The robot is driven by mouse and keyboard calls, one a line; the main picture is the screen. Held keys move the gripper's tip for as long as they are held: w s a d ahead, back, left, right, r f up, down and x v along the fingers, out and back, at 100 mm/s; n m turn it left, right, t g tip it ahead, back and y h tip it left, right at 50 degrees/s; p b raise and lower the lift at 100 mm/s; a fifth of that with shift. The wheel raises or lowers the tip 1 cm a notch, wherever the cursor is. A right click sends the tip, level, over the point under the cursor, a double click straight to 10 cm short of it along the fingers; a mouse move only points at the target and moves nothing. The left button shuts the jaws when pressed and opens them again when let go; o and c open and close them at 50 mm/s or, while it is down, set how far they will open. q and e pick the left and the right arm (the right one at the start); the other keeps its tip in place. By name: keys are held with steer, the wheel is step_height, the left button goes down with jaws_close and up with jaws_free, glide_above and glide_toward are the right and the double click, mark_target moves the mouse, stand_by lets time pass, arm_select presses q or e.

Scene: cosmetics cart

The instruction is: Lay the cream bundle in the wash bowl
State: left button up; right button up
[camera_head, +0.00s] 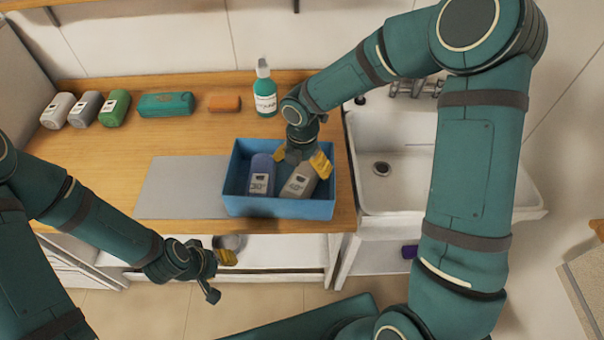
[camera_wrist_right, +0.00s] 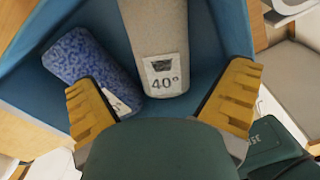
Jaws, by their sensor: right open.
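A pale beige-cream bundle (camera_head: 300,181) with a 40° label lies tilted in the right part of a blue rectangular tub (camera_head: 280,208). It also shows in the right wrist view (camera_wrist_right: 158,40). My right gripper (camera_head: 302,160) reaches down into the tub. Its yellow fingers stand open on either side of the bundle's near end in the right wrist view (camera_wrist_right: 162,102), with gaps visible. A white sink bowl (camera_head: 400,188) with a drain is right of the tub. My left gripper (camera_head: 220,268) is low in front of the counter, its jaws unclear.
A blue speckled bundle (camera_head: 261,174) lies left of the cream one in the tub. White (camera_head: 57,110), grey (camera_head: 85,109) and green (camera_head: 115,107) bundles, a teal case (camera_head: 166,104), an orange block (camera_head: 224,103) and a pump bottle (camera_head: 265,92) line the back. A grey mat (camera_head: 182,188) is clear.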

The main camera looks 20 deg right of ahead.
mark_target(302, 176)
arm_select(q)
steer(key=shift+r+p, duration=0.35)
steer(key=shift+r, duration=0.1)
arm_select(e)
step_height(302, 176, up, 7)
stand_by(0.3)
